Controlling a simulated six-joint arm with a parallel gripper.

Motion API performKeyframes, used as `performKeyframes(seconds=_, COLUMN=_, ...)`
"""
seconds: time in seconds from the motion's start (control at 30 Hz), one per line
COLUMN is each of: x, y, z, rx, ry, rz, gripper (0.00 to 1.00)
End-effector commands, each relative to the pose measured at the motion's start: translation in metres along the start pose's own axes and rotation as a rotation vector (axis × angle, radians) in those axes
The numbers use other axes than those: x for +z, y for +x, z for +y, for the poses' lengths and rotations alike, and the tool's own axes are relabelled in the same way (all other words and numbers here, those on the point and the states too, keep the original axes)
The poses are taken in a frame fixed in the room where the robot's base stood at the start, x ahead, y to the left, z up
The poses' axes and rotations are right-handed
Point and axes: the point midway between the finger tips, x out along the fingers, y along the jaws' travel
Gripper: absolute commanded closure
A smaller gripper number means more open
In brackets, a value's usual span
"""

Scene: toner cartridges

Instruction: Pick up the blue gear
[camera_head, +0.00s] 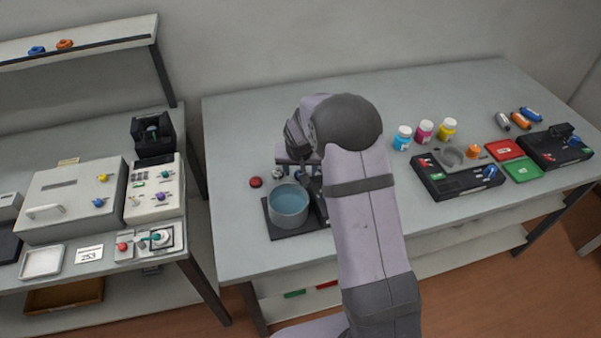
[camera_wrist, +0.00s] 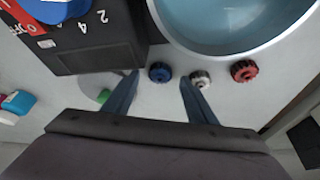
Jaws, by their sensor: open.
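The blue gear (camera_wrist: 160,72) is a small dark blue toothed knob on the grey table in the wrist view. It lies between and just past my gripper's fingertips (camera_wrist: 159,80). The two fingers are apart, with nothing held between them. Whether they are level with the gear or above it is hard to tell. A white gear (camera_wrist: 200,79) is just right of the blue one, close by the right fingertip. A red gear (camera_wrist: 243,70) is further right.
A round basin of bluish liquid (camera_head: 289,204) stands just beyond the gears. A black numbered device (camera_wrist: 100,45) is left of the fingers, with a green part (camera_wrist: 104,96) near the left finger. Capped bottles (camera_head: 425,132) stand to the right on the table.

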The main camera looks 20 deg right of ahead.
Motion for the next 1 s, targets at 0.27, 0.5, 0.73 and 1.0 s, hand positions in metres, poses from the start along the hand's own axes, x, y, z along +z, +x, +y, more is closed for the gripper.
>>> performKeyframes(seconds=0.27, x=0.0001, y=0.0113, z=0.0001, rx=0.0, ry=0.002, rz=0.0, gripper=0.48)
performKeyframes(seconds=0.5, x=0.0001, y=0.0113, z=0.0001, rx=0.0, ry=0.001, rz=0.001, gripper=0.67)
performKeyframes(seconds=0.73, x=0.0001, y=0.0111, z=0.0, rx=0.0, ry=0.001, rz=0.0, gripper=0.92)
performKeyframes(seconds=1.0, x=-0.0008, y=0.0096, z=0.0, rx=-0.001, ry=0.001, rz=0.001, gripper=0.92)
